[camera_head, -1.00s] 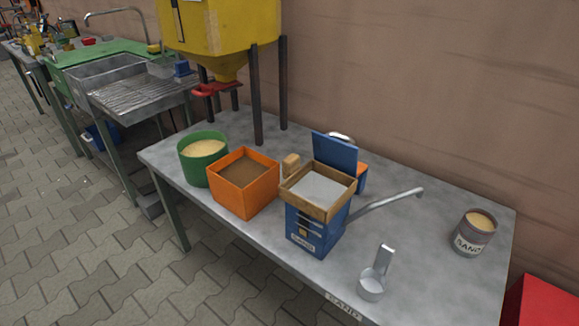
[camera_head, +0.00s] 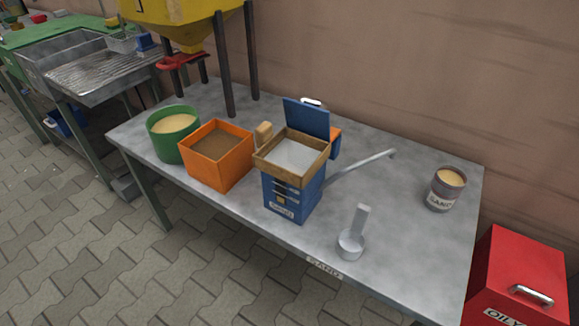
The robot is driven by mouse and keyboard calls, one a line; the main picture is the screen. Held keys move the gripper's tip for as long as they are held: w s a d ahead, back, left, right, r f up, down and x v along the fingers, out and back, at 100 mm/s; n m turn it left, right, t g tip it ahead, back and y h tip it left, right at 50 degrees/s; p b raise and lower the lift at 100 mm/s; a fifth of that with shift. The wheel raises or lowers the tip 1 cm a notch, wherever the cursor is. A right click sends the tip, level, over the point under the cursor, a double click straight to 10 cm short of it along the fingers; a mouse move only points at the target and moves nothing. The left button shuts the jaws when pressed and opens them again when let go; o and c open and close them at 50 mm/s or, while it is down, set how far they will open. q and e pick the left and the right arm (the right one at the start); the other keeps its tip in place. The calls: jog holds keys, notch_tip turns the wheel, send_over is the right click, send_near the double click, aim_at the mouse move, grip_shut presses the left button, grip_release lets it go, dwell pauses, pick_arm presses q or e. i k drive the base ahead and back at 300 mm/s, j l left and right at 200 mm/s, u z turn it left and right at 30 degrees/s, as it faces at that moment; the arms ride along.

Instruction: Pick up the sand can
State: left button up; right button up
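The sand can (camera_head: 446,189) is a grey-brown cylinder with a pale label and tan sand showing at its open top. It stands upright near the right end of the grey metal table (camera_head: 405,245). Nothing touches it and it is in full view. Neither of my grippers shows in the head view.
A metal scoop (camera_head: 352,238), a blue box with a wooden-framed tray (camera_head: 290,180), an orange bin (camera_head: 218,155) and a green tub (camera_head: 173,134) stand left of the can. A red lidded bin (camera_head: 520,270) stands right of the table. Table surface around the can is clear.

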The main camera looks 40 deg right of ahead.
aim_at(448, 182)
jog(key=z, duration=2.2)
jog(key=i+j+z, duration=0.2)
jog(key=j, duration=0.4)
jog(key=j+z, duration=0.15)
jog(key=j, duration=0.4)
